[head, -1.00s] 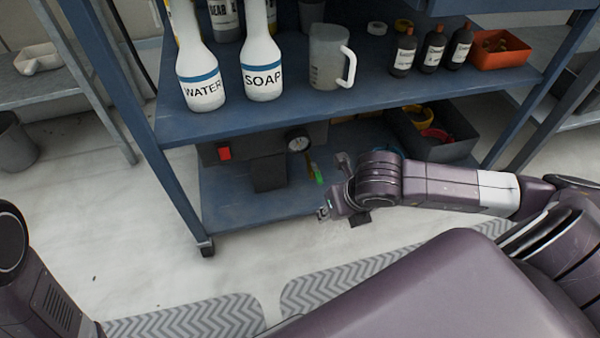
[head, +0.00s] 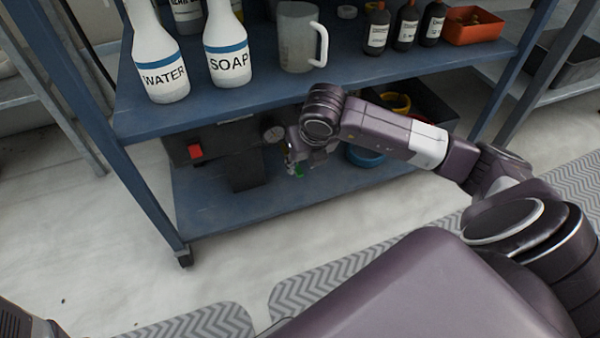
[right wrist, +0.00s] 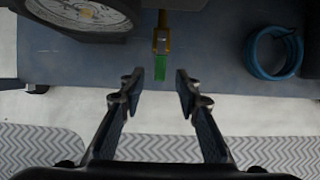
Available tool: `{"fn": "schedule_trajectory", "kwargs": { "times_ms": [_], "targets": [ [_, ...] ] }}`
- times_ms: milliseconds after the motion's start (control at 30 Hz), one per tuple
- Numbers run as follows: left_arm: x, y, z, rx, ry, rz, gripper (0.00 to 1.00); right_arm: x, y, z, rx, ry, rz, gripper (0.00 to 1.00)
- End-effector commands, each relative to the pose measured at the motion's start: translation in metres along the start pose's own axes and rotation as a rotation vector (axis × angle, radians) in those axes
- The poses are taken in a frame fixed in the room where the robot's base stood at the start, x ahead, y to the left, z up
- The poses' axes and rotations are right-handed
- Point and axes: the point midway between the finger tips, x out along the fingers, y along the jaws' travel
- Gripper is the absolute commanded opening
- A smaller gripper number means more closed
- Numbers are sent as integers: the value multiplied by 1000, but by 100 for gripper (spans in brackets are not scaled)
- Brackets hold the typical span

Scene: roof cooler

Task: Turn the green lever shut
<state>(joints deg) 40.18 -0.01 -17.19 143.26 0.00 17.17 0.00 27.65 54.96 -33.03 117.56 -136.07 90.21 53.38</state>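In the right wrist view my right gripper (right wrist: 160,88) is open and empty. The lever appears between and just beyond its two fingertips; I see no contact. The round gauge (head: 274,134) is on the dark machine with the red switch (head: 195,152). My left gripper is out of view.
The machine stands on the lower shelf (head: 215,207), under the upper shelf (head: 240,97) holding WATER (head: 163,75) and SOAP (head: 228,62) bottles and a jug (head: 298,45). A blue coil (right wrist: 270,55) lies right of the lever.

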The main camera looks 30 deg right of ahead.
Motion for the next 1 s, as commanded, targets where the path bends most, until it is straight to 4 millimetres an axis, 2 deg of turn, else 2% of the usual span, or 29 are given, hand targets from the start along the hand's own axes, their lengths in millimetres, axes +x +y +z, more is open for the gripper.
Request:
{"fn": "schedule_trajectory", "kwargs": {
  "times_ms": [33, 200, 600, 900, 1000],
  "targets": [
    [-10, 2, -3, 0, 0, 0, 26, 13, 0, -2, 2, -1, 0, 30],
    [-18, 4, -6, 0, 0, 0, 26, 27, 0, 0, 2, -3, -1, 30],
    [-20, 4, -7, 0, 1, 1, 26, 31, 0, 1, 1, -3, 0, 30],
    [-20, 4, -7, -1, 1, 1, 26, 31, 0, 0, 1, -3, 0, 0],
    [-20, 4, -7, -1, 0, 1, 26, 31, 0, 0, 1, -3, 0, 0]
  ]
}}
